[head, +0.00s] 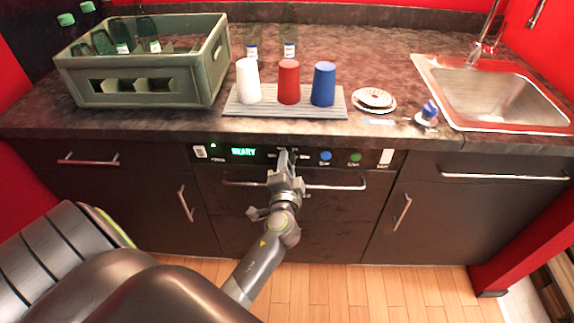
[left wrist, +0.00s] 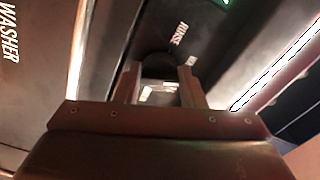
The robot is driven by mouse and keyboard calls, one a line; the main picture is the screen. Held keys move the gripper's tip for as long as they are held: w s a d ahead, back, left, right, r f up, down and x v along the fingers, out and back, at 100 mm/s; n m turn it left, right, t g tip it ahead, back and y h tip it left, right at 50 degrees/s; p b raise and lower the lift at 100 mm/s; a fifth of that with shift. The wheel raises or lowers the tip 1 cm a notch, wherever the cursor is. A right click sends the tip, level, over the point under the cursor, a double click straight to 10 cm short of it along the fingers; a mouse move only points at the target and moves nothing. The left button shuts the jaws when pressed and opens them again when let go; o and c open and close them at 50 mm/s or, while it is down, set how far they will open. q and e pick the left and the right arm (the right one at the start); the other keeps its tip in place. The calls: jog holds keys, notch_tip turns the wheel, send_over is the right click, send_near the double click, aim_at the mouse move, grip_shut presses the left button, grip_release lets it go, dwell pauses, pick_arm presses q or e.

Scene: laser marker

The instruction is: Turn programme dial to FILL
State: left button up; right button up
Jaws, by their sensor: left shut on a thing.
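The control panel (head: 220,153) runs along the front of the built-in washer below the counter. Its green display (head: 243,152) appears to read READY. My left gripper (head: 287,157) reaches the middle of this panel and hides the programme dial there. In the left wrist view, the dark round dial (left wrist: 157,66) sits between the two fingers of my left gripper (left wrist: 160,84), which is shut on it. A printed label, RINSE (left wrist: 179,34), shows beside the dial. FILL is not readable, and I cannot tell where the dial points. My right gripper is not in view.
A blue button (head: 325,156) and a green button (head: 355,157) are right of the gripper. A long handle (head: 335,187) runs below the panel. On the counter are a bottle crate (head: 140,87), a ribbed mat (head: 240,108) with cups, and a sink (head: 500,92).

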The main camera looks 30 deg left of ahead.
pick_arm(q)
jog(key=m, duration=0.2)
jog(key=m+p, duration=0.1)
jog(key=m, duration=0.2)
jog(key=shift+r+m, duration=0.2)
jog(key=shift+m, duration=0.1)
jog(key=shift+m+p, duration=0.8)
jog(key=shift+m, duration=1.4)
jog(key=shift+f, duration=0.1)
jog(key=o, duration=1)
jog(key=shift+w, duration=0.1)
